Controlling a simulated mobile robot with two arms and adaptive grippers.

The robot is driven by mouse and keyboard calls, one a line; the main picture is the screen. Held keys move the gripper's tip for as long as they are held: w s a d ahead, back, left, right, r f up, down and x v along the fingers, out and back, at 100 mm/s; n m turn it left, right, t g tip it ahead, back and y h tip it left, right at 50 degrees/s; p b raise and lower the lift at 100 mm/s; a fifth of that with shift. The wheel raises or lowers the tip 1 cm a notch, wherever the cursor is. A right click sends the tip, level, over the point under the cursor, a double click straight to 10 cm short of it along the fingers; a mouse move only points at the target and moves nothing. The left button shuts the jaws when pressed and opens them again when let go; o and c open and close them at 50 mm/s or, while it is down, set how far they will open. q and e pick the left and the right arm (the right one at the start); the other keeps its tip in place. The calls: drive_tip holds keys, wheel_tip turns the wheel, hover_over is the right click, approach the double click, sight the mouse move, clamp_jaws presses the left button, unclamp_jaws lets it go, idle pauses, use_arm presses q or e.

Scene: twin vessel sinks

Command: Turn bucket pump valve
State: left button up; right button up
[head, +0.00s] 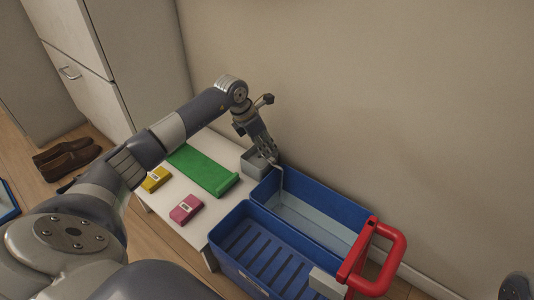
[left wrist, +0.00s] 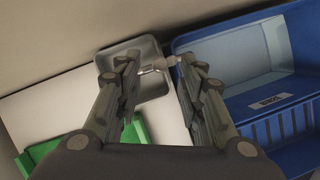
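A blue mop bucket (head: 223,254) with two compartments stands at the lower right in the head view. It also shows at the right of the left wrist view (left wrist: 240,119). A small metallic lever, apparently the valve (left wrist: 160,65), lies between a grey box (left wrist: 150,85) and the bucket's corner. My left gripper (head: 268,156) is above the grey box, next to the bucket's far left corner. In the left wrist view its fingers are spread, with the lever between the tips. I cannot tell whether either finger touches it.
A red handle (head: 399,247) rises at the bucket's right end. A white table (head: 171,207) holds a green roll (head: 203,168), a yellow box (head: 155,179) and a pink box (head: 186,208). The wall is close behind. Brown shoes (head: 62,158) lie on the floor at left.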

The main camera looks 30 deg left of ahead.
use_arm(q)
drive_tip(key=shift+b+x, duration=0.4)
drive_tip(key=shift+x, duration=0.8)
clamp_jaws()
drive_tip(key=shift+w+r, duration=0.1)
drive_tip(key=shift+w+m+h+p, duration=0.15)
drive_tip(key=shift+m+h+p, duration=0.2)
drive_tip(key=shift+m, duration=0.55)
drive_tip(key=shift+w+m+g+h, duration=0.15)
drive_tip(key=shift+m+g+h, duration=0.15)
drive_tip(key=shift+m, duration=0.45)
drive_tip(key=shift+w+m+g+h, duration=0.15)
drive_tip(key=shift+m+g, duration=0.15)
drive_tip(key=shift+m, duration=0.45)
